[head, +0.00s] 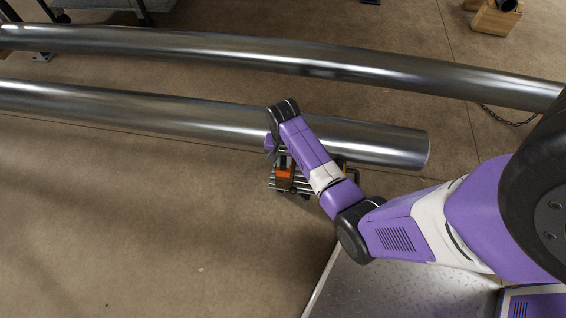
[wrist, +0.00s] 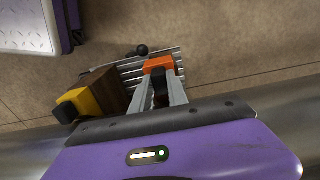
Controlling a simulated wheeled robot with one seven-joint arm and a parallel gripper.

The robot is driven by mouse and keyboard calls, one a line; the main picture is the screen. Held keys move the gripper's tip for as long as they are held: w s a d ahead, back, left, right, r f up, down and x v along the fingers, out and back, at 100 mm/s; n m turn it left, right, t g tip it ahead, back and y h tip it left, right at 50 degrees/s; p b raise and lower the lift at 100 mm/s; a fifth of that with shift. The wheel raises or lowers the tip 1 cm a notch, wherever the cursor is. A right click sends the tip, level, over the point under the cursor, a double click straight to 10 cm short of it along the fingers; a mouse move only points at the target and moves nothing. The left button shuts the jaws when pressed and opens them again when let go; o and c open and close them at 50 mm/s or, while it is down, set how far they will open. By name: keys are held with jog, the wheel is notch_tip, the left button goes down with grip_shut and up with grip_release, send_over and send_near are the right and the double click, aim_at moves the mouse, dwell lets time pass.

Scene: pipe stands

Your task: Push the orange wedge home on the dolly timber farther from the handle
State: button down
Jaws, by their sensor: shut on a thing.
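The orange wedge (head: 285,173) is small and sits under the near side of the nearer steel pipe. It also shows in the wrist view (wrist: 158,64), at the tips of my gripper (wrist: 161,78), which is shut on it. In the head view my gripper (head: 284,161) is partly hidden by my wrist. The dolly (wrist: 130,68) shows as grey metal bars by the wedge. A brown timber (wrist: 108,90) with a yellow, black-ended piece (wrist: 86,101) lies left of my fingers in the wrist view. The wedge's contact with its timber and the dolly's handle cannot be made out.
The nearer steel pipe (head: 180,115) runs above the dolly, its open end at right. A second pipe (head: 300,58) lies behind it. A wooden block (head: 494,18) stands at the back right, near a chain (head: 510,119). Bare floor (head: 130,230) is clear at front left.

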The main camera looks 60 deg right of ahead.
jog(key=c, duration=1.2)
grip_release()
jog(key=shift+r, duration=0.1)
jog(key=shift+r, duration=3.65)
